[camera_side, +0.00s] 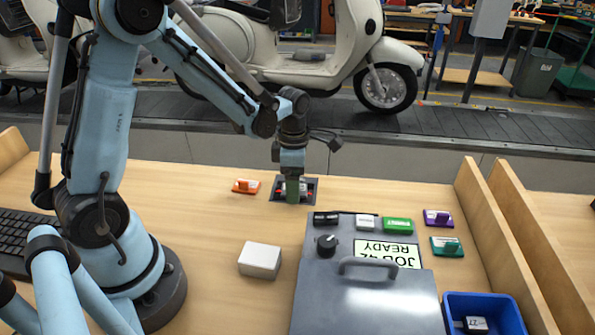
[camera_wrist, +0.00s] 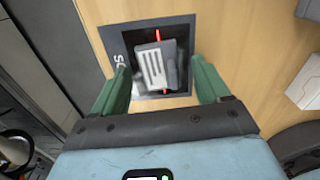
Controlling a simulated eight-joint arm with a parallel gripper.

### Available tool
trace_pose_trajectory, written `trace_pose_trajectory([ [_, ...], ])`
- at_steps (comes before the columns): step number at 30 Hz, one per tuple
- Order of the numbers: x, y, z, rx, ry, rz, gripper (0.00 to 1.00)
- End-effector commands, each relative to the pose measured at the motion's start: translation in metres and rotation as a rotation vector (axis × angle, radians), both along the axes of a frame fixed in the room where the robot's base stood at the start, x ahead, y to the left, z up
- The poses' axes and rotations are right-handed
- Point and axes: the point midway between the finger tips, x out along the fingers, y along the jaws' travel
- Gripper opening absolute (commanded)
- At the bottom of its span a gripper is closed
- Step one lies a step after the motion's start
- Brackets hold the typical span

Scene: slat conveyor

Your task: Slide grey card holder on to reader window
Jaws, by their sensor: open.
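The reader window (camera_wrist: 188,48) is a dark square frame set in the bench, with a red line across its glass. In the wrist view the grey card holder (camera_wrist: 154,68), with a white striped label, lies over the glass and covers the middle of the red line. My gripper (camera_wrist: 160,78) is open, its green fingers on either side of the holder with gaps visible. In the side view my gripper (camera_side: 292,192) points down at the reader (camera_side: 313,196) and hides most of the holder. Whether the fingers touch anything is unclear.
An orange holder (camera_side: 246,186) lies left of the reader. Purple (camera_side: 438,218) and teal (camera_side: 446,246) holders lie right of a grey console (camera_side: 365,305). A white box (camera_side: 260,261) stands in front. A blue bin (camera_side: 508,318) holds a small dark item. Wooden rails border the right side.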

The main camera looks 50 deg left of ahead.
Motion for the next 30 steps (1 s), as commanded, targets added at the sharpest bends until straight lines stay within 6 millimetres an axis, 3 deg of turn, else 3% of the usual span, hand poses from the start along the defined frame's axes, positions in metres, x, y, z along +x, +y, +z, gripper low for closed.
trace_pose_trajectory([
  [8,0.0,0.0,0.024,0.0,0.0,0.0,0.75],
  [22,0.0,0.0,0.099,0.0,0.0,0.0,0.75],
  [30,0.0,0.0,0.119,0.0,0.0,0.0,0.75],
])
